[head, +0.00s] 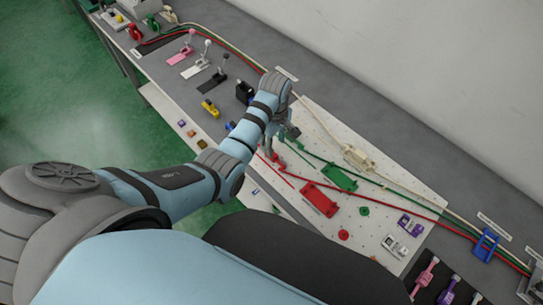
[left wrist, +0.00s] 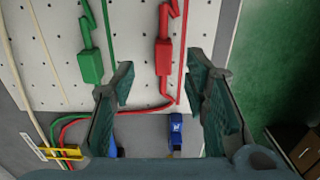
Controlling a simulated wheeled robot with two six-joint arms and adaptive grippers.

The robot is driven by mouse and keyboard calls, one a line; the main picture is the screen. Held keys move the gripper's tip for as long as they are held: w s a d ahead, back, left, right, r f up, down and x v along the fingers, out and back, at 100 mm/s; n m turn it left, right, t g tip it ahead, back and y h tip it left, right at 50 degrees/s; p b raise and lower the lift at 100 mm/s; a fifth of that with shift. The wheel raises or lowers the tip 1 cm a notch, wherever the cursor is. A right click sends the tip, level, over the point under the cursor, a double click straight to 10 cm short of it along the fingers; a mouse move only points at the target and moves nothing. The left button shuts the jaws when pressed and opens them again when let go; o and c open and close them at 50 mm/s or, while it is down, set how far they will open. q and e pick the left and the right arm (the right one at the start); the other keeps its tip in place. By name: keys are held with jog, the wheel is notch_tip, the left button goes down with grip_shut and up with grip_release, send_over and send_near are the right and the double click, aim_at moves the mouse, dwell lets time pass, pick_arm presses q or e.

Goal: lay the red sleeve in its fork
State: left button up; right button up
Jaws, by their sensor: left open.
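A red block (left wrist: 163,55), which looks like the red sleeve, lies on the white pegboard in the left wrist view, with a red cable by it. In the head view it is a small red piece (head: 276,159), partly hidden by my gripper. A flat red fixture (head: 319,199) lies further along the board; I cannot tell whether it is the fork. My left gripper (left wrist: 160,105) is open and empty, its fingers wide apart, with the red block beyond them. In the head view the left gripper (head: 289,134) is over the board's left part. My right gripper is out of view.
A green block (left wrist: 90,66) lies left of the red one in the wrist view. A green fixture (head: 339,178) and a cream fixture (head: 357,157) lie beside the red fixture. Cables run along the bench. A blue fixture (head: 486,245) stands at the right.

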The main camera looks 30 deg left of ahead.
pick_arm(q)
jog(key=f, duration=0.2)
jog(key=f+b, duration=0.1)
jog(key=f, duration=0.3)
jog(key=shift+s+a, duration=0.15)
jog(key=shift+a, duration=0.25)
grip_shut()
